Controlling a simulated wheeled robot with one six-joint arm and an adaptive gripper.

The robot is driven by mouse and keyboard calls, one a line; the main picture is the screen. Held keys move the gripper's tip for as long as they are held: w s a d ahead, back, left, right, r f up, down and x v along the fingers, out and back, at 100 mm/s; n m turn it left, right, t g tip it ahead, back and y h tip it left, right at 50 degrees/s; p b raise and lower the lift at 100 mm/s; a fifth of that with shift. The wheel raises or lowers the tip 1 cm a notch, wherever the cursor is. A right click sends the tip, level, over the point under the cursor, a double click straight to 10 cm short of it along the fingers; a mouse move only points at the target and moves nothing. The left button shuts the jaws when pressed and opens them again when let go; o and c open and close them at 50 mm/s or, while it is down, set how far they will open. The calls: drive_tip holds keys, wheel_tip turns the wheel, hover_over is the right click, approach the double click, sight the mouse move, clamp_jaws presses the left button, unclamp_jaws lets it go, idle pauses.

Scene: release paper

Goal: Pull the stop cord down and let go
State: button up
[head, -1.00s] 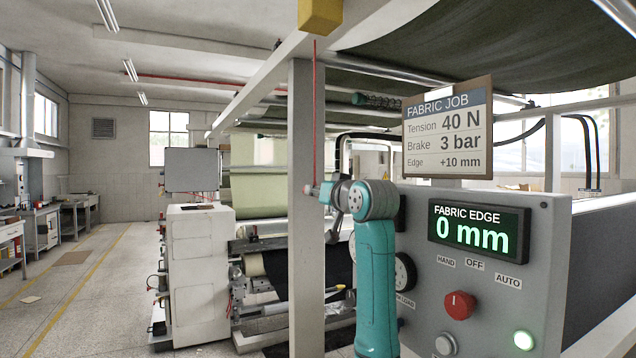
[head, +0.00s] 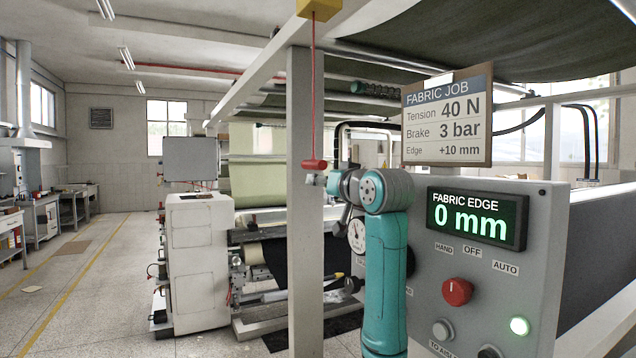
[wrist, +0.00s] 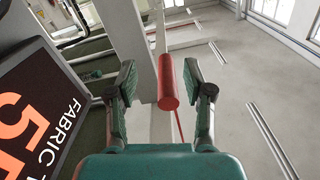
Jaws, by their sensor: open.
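The stop cord (head: 313,95) is a thin red line hanging from a yellow box (head: 319,9) on the overhead beam. It ends in a red handle (head: 313,165), lying just above and left of my gripper (head: 316,180) in the head view. In the wrist view the red handle (wrist: 168,85) sits in the gap between the open fingers of my gripper (wrist: 163,80), nearer the right one. Neither finger is visibly clamped on it. The head view shows the fingertips small and partly unclear.
A grey post (head: 305,215) stands close behind the handle. A control panel (head: 480,270) with a green "0 mm" display and a red knob (head: 457,291) is right of my arm. A job clipboard (head: 447,120) hangs above it. Open floor (head: 105,275) lies left.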

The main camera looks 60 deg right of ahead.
drive_tip(key=v, duration=0.8)
drive_tip(key=shift+a, duration=0.1)
